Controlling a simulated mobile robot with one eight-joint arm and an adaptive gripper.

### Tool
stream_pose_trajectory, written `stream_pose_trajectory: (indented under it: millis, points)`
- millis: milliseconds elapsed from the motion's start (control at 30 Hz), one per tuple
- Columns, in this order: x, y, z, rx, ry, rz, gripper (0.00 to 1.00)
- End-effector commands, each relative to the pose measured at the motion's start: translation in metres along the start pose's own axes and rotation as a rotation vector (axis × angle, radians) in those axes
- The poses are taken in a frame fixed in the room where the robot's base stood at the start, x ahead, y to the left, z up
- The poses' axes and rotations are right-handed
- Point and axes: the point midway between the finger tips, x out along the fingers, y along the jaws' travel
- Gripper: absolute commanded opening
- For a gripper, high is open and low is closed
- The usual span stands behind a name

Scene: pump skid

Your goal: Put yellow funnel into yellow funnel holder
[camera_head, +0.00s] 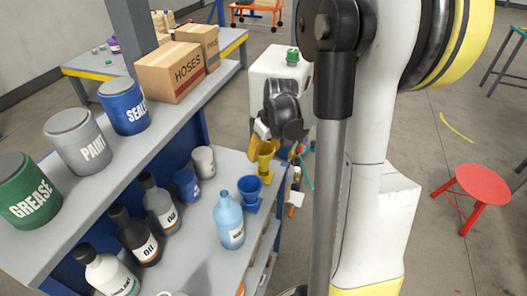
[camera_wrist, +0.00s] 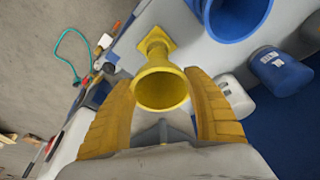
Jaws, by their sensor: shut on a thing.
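The yellow funnel (camera_head: 265,147) is between my gripper's fingers, over the far end of the bench top. In the wrist view its wide round mouth (camera_wrist: 161,91) faces the camera. My gripper (camera_wrist: 160,82) is shut on it, with one yellow finger on each side of the rim. The yellow holder (camera_head: 265,167) is directly below the funnel on the bench, and its square plate (camera_wrist: 154,41) shows past the rim. The funnel lines up with the holder; the overlap hides whether it is fully seated. In the head view my gripper (camera_head: 263,143) partly hides the funnel.
A blue funnel (camera_head: 249,186) in a blue holder stands close by, nearer the head camera. A raised shelf with paint cans (camera_head: 78,141) lies left.

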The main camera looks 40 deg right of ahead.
Motion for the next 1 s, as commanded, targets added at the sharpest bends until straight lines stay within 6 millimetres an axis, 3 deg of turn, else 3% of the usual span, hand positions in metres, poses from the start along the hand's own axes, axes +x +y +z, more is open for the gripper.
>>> stream_pose_trajectory:
  millis: [1000]
  points:
    - [0.009, -0.0001, 0.0027, 0.0, 0.0, 0.0, 0.24]
